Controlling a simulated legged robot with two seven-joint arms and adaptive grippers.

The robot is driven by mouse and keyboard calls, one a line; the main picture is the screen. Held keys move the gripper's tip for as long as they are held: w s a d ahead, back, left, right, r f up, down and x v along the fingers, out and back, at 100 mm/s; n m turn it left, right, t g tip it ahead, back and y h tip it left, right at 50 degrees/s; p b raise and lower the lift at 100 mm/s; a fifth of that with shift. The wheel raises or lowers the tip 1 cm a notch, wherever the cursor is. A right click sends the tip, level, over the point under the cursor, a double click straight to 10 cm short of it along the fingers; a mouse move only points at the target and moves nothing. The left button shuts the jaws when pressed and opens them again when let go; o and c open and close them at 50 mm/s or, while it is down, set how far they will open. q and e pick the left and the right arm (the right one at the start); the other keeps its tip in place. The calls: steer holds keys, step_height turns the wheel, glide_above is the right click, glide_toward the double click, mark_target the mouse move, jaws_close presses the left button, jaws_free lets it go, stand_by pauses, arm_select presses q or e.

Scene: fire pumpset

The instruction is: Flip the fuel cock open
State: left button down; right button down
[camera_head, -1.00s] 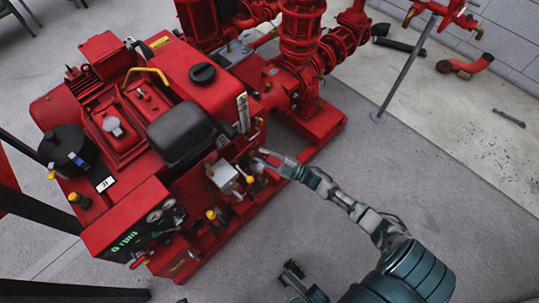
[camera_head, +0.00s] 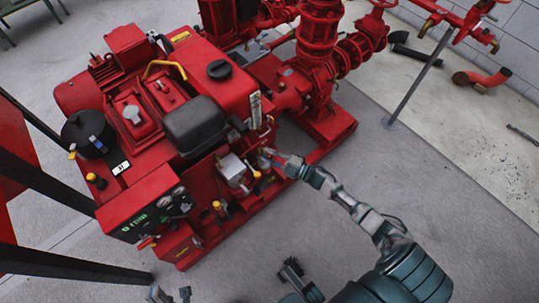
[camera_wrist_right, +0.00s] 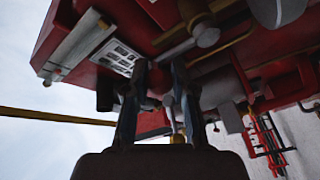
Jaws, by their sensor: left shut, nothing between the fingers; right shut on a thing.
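The fuel cock (camera_wrist_right: 160,80) is a small, dark part on the side of the red pumpset engine (camera_head: 165,95); its handle angle is hard to make out. My right gripper (camera_head: 266,155) reaches the engine's near side, below the clear level gauge, and is shut on the cock. In the right wrist view its two dark fingers (camera_wrist_right: 159,68) stand on either side of the cock and partly hide it. My left gripper (camera_head: 290,268) is low in the head view, shut and empty, well away from the engine.
Next to the right gripper are a silver box (camera_head: 233,168) and yellow-topped parts. A control panel (camera_head: 150,213) is at the engine's lower left. Red pump pipes (camera_head: 320,55) stand behind. The grey floor (camera_head: 440,200) to the right is clear.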

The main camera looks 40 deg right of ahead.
steer(key=c, duration=0.9)
jaws_free()
steer(key=shift+s+f, duration=0.15)
steer(key=shift+f, duration=0.5)
steer(key=shift+c, duration=0.2)
steer(key=shift+d+r, duration=0.1)
steer(key=shift+r, duration=0.2)
steer(key=shift+s+d, duration=0.1)
steer(key=shift+s, duration=0.05)
steer(key=v, duration=1.1)
steer(key=shift+s+f, duration=0.2)
steer(key=shift+d, duration=0.15)
